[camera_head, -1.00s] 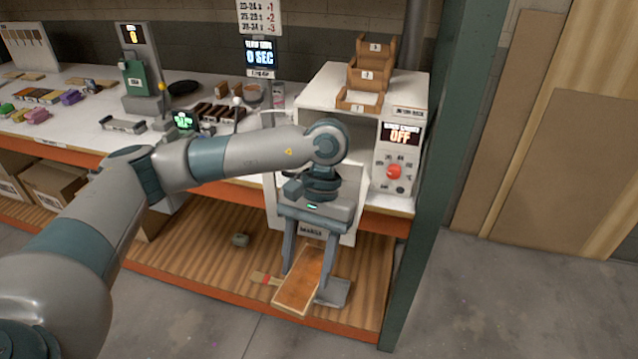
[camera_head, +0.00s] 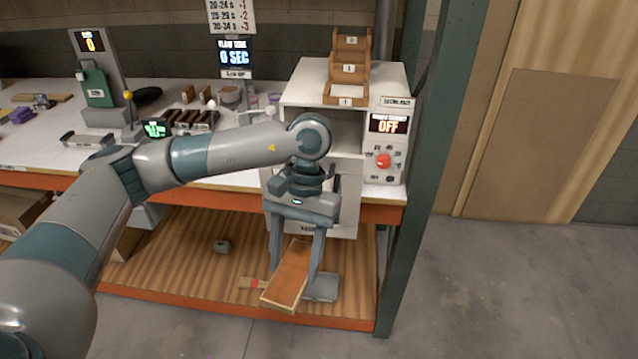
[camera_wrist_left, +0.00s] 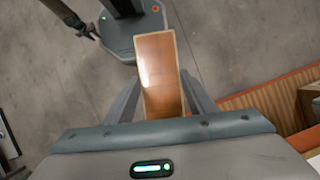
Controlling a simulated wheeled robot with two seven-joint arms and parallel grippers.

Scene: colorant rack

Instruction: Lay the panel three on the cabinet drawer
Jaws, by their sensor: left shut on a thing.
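My left gripper (camera_head: 291,265) is shut on a flat orange-brown wooden panel (camera_head: 285,284) with a pale edge. The panel hangs tilted between its fingers in front of the lower shelf. In the left wrist view the panel (camera_wrist_left: 158,70) sticks out lengthwise from between the fingers. Any number on it cannot be read. The white cabinet (camera_head: 345,212) stands behind the gripper, and my arm and wrist hide part of its front. I cannot make out an open drawer. A dark part at the top left of the left wrist view may be my right gripper (camera_wrist_left: 75,20); its jaws are unclear.
A control box reading OFF (camera_head: 388,150) is at the cabinet's right. A stepped wooden rack (camera_head: 347,70) stands on top. A green post (camera_head: 425,170) rises close to the right. A brush (camera_head: 252,283) and a small grey object (camera_head: 221,246) lie on the lower shelf (camera_head: 180,260).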

